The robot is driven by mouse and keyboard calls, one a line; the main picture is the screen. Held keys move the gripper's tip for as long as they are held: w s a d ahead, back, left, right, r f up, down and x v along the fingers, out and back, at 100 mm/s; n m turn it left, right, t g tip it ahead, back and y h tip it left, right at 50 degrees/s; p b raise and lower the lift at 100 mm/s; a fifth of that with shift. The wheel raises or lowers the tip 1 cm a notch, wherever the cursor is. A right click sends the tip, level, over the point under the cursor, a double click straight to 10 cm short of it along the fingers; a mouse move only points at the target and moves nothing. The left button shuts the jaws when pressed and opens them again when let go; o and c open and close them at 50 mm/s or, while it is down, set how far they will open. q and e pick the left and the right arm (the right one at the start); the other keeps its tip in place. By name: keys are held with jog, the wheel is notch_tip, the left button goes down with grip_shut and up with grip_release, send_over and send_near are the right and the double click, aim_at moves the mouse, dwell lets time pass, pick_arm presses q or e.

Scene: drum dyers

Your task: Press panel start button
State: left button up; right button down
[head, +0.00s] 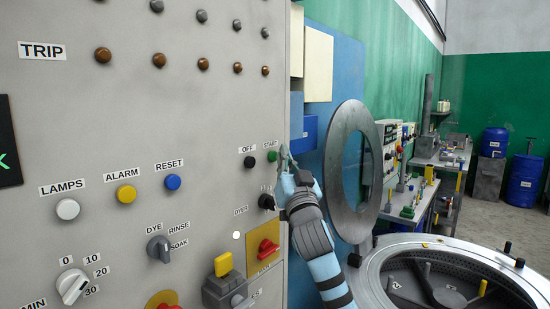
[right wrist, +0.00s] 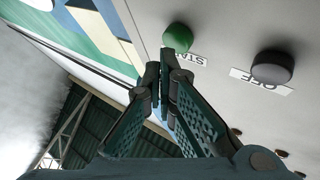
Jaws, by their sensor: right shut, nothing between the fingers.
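The green start button (head: 272,156) sits near the right edge of the grey control panel (head: 120,215), under a START label. It also shows in the right wrist view (right wrist: 177,37), just beyond my fingertips. My right gripper (head: 284,160) is shut and empty, close to the right of the button in the head view. In the right wrist view its closed fingertips (right wrist: 163,75) point toward the button; I cannot tell whether they touch it. My left gripper is not in view.
The black OFF button (head: 250,162) is left of the green one. A black selector knob (head: 266,201) and a red-on-yellow switch (head: 266,248) are below. A round steel drum door (head: 347,172) stands open to the right, above the drum (head: 440,275).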

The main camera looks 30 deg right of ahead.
jog(key=shift+w+a, duration=0.15)
jog(key=shift+w, duration=0.35)
dwell(0.8)
jog(key=shift+s+d, duration=0.25)
jog(key=shift+s, duration=0.55)
jog(key=shift+s+b, duration=0.1)
jog(key=shift+b, duration=0.2)
jog(key=s, duration=0.1)
jog(key=s+d+b, duration=0.1)
jog(key=s, duration=0.1)
jog(key=s+b, duration=0.1)
jog(key=shift+s+d, duration=0.25)
jog(key=shift+s, duration=0.05)
dwell(0.5)
